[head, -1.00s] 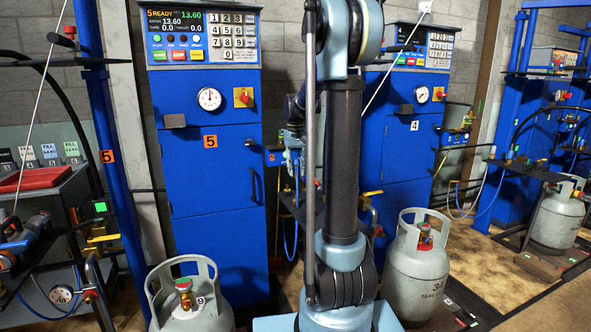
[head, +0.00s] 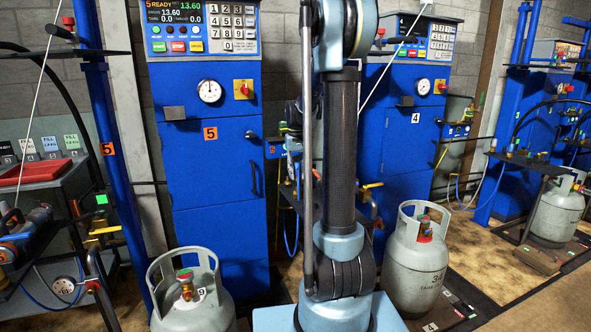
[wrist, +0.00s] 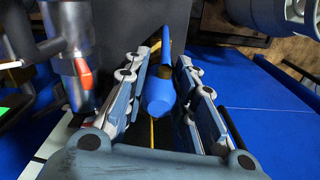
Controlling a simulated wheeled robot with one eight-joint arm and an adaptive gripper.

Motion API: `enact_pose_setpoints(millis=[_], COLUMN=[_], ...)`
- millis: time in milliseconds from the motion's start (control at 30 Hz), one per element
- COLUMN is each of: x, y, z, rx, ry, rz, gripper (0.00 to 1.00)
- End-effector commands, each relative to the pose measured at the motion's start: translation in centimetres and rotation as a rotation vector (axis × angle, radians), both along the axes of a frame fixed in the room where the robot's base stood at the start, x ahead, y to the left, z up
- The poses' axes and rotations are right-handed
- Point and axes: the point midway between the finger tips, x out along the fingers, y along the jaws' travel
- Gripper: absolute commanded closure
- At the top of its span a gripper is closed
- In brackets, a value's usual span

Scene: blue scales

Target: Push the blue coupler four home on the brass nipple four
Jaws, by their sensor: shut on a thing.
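In the wrist view my gripper (wrist: 166,62) has its two fingers on either side of a blue cylindrical body, the blue coupler (wrist: 159,100), and is shut on it. A thin yellow line runs below the coupler. The coupler's far end lies between the fingertips, and I cannot make out the brass nipple or whether the two touch. In the head view my arm's dark upright link covers most of the working spot. Only a small pale-blue part, apparently of my gripper (head: 293,146), shows just left of that link.
A blue cabinet marked 5 (head: 212,190) stands left of my arm, and one marked 4 (head: 400,150) stands right. Grey gas cylinders stand on the floor at left (head: 188,312) and right (head: 415,275). A bench with a red tray (head: 35,172) is far left.

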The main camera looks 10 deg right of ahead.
Motion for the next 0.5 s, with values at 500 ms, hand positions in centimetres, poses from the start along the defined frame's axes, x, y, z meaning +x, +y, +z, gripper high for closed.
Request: enact_pose_setpoints(millis=[500], x=[-0.03], y=[0.04], z=[-0.99], rx=[0.000], ry=[0.000], rz=[0.001], gripper=[1.00])
